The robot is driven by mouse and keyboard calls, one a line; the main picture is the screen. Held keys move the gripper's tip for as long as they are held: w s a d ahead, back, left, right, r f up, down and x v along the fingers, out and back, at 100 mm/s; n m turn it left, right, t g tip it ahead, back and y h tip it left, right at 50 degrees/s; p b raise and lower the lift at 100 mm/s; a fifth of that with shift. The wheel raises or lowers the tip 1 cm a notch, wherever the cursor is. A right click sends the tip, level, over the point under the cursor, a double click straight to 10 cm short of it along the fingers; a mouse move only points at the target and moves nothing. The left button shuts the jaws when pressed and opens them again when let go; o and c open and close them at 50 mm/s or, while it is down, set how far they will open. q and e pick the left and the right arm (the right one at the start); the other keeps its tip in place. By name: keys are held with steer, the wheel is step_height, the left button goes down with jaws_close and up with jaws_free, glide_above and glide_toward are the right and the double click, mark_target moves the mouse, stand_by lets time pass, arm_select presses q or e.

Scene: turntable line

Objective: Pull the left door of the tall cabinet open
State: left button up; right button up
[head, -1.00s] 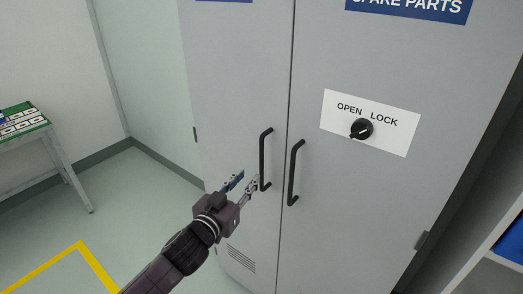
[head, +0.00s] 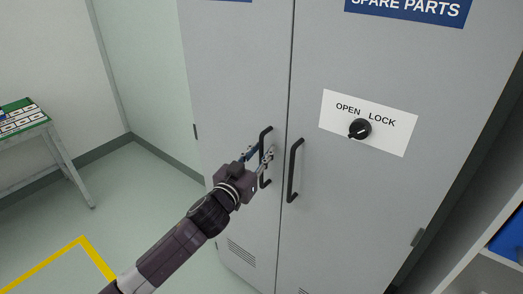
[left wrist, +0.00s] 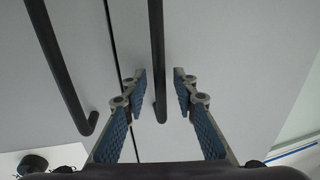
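The tall grey cabinet's left door (head: 235,80) and right door (head: 355,215) stand shut, with a narrow dark seam between them. The left door's black bar handle (head: 266,137) is upright beside the seam and partly hidden by my gripper. My left gripper (head: 258,155) is at this handle. In the left wrist view, its blue-padded fingers (left wrist: 160,100) are open, one on each side of the handle (left wrist: 157,55), with gaps on both sides. The right door's handle (head: 294,170) is free; it also shows in the left wrist view (left wrist: 62,70). My right gripper is not in view.
A black knob (head: 360,128) sits on the white OPEN/LOCK plate on the right door. A table (head: 45,125) stands at far left. The floor (head: 140,210) left of the cabinet is clear, with yellow marking. A shelf (head: 490,275) is at lower right.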

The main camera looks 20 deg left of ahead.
arm_select(q)
jaws_close()
stand_by(0.5)
